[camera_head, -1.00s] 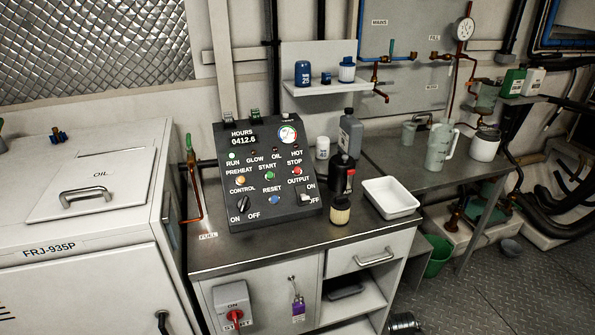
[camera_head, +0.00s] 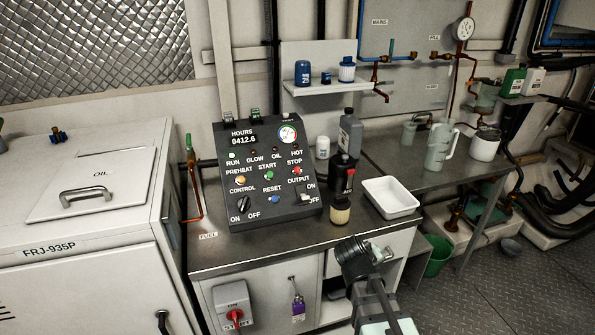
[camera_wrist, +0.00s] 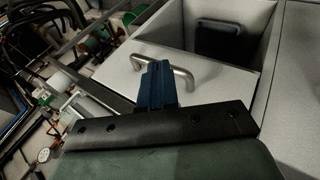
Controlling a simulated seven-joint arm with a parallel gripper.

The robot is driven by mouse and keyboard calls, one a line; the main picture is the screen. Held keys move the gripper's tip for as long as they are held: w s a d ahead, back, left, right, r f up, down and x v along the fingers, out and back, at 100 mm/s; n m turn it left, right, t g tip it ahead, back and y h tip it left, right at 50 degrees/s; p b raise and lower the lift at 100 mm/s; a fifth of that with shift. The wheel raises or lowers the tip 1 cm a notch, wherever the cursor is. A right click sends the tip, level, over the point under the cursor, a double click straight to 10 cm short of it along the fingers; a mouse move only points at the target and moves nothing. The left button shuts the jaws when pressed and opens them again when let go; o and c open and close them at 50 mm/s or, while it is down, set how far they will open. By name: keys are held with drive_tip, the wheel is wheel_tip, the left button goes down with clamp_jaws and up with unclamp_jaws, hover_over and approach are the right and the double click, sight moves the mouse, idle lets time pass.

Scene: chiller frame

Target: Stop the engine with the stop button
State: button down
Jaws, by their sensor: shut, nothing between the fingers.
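The black control panel (camera_head: 262,196) stands on the metal bench top. Its red stop button (camera_head: 296,171) sits under the STOP label at the upper right of the button rows. In the wrist view my gripper's blue fingers (camera_wrist: 157,80) are together and empty, in front of the drawer handle (camera_wrist: 180,80). The panel is not in the wrist view.
A white tray (camera_head: 391,198), a dark bottle (camera_head: 342,175), a grey bottle (camera_head: 350,134) and a small filter-like jar (camera_head: 340,211) stand right of the panel. A shelf (camera_head: 334,88) hangs above. Free floor (camera_head: 490,290) lies at right.

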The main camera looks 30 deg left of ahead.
sight(297, 170)
drive_tip(key=w+a+r+n+t, duration=0.2)
drive_tip(key=a+r, duration=1)
drive_tip(key=r, duration=0.1)
drive_tip(key=w+a+r+n+t, duration=0.2)
drive_tip(key=a+r+n+t, duration=0.1)
drive_tip(key=a+r, duration=0.9)
drive_tip(key=shift+r+y, duration=0.3)
drive_tip(key=shift+r, duration=0.45)
drive_tip(key=shift+a+f, duration=0.1)
drive_tip(key=shift+a, duration=0.05)
drive_tip(key=shift+w+a+f, duration=0.7)
drive_tip(key=shift+f, duration=0.3)
drive_tip(key=shift+w+a+f, duration=0.75)
drive_tip(key=shift+f, duration=0.3)
drive_tip(key=shift+w+a+f, duration=0.7)
drive_tip(key=shift+f, duration=0.3)
drive_tip(key=shift+w+a+f, duration=0.45)
drive_tip(key=shift+f, duration=0.2)
drive_tip(key=shift+s+d+r, duration=0.45)
drive_tip(key=shift+r, duration=0.15)
drive_tip(key=shift+r, duration=0.1)
